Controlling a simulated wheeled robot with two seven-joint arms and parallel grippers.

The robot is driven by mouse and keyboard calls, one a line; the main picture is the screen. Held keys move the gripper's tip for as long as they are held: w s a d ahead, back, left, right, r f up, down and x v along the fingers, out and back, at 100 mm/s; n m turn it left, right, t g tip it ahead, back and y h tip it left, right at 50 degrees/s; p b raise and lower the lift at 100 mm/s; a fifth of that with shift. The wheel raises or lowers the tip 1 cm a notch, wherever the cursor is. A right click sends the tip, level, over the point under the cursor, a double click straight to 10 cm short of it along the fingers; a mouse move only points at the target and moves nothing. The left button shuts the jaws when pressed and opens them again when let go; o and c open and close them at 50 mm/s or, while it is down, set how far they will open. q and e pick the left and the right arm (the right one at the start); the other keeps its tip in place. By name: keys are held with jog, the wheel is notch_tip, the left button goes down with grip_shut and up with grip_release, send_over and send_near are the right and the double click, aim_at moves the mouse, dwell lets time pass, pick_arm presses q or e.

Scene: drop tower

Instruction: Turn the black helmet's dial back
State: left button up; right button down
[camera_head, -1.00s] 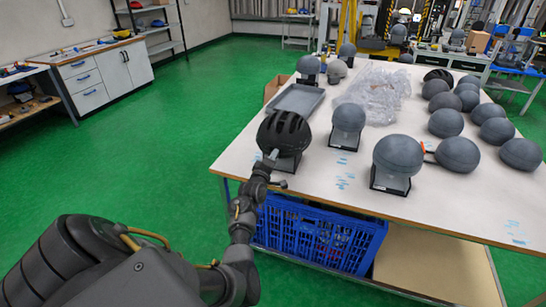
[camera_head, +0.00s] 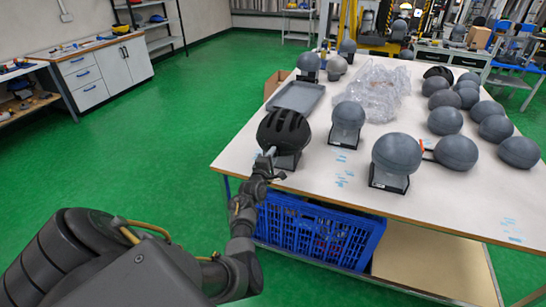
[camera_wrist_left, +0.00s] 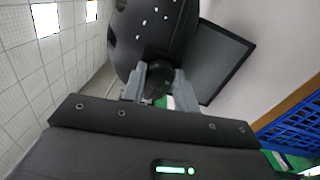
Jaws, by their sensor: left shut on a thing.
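The black helmet (camera_head: 284,128) sits on a dark stand (camera_head: 287,161) at the near left corner of the table. It also fills the top of the left wrist view (camera_wrist_left: 150,32). My left gripper (camera_head: 270,152) is at the helmet's lower near side. In the left wrist view my left gripper (camera_wrist_left: 160,84) has its two grey fingers on either side of the dark dial (camera_wrist_left: 159,75), shut on it. The fingers partly cover the dial, and its markings cannot be made out. My right gripper is not in view.
Grey head forms (camera_head: 397,154) and (camera_head: 348,115) on stands are to the right of the helmet, with several loose grey balls farther right. A grey tray (camera_head: 299,97) and clear plastic wrap (camera_head: 372,92) lie behind. A blue crate (camera_head: 315,232) is under the table (camera_head: 450,205).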

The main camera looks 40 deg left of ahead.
pick_arm(q)
jog(key=o, duration=1)
jog(key=shift+s, duration=0.1)
jog(key=b+v, duration=0.1)
jog(key=v, duration=0.9)
jog(key=shift+s+d+f, duration=0.1)
jog(key=shift+s, duration=0.2)
